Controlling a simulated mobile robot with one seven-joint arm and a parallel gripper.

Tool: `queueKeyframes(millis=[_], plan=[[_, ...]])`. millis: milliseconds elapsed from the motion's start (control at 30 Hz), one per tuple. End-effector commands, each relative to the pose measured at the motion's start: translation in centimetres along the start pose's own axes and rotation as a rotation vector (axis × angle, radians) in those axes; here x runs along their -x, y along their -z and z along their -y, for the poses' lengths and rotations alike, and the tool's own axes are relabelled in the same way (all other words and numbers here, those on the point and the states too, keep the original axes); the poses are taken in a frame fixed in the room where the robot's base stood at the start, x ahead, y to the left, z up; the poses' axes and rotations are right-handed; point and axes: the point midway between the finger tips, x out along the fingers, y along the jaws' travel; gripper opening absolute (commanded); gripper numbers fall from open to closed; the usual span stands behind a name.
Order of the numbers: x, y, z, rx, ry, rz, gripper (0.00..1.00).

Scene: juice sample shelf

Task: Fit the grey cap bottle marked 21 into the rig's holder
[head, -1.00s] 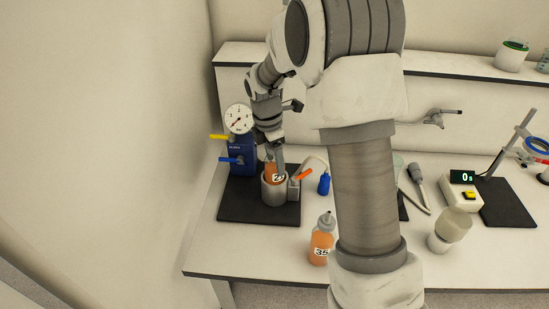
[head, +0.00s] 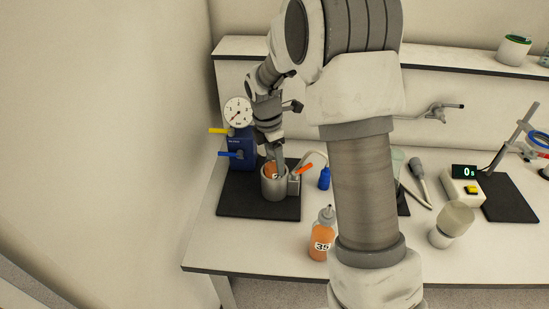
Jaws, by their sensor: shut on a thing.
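The rig (head: 243,149) stands at the back left of the bench, a blue block with a round gauge on a black mat. Its holder (head: 274,188) is a grey metal cup in front of the block. The orange bottle marked 21 (head: 271,168) is upright inside the holder, with only its upper part showing above the rim and its label mostly hidden. My gripper (head: 275,158) is shut on the bottle from above, its fingers at the holder's mouth. The bottle's cap is hidden by the gripper.
Another orange bottle, marked 35 (head: 321,236), stands near the bench's front edge. A small blue bottle (head: 324,179) stands right of the holder. An orange lever (head: 304,168) sits beside the holder. A display box (head: 462,187) and a pale-topped jar (head: 453,225) are to the right.

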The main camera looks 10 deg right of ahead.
Motion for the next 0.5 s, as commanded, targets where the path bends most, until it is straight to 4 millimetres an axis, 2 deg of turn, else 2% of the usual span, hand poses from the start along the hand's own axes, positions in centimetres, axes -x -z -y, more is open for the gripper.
queueKeyframes(millis=[500], plan=[[-1.15, 0.14, -0.01, 0.000, -0.001, 0.000, 0.00]])
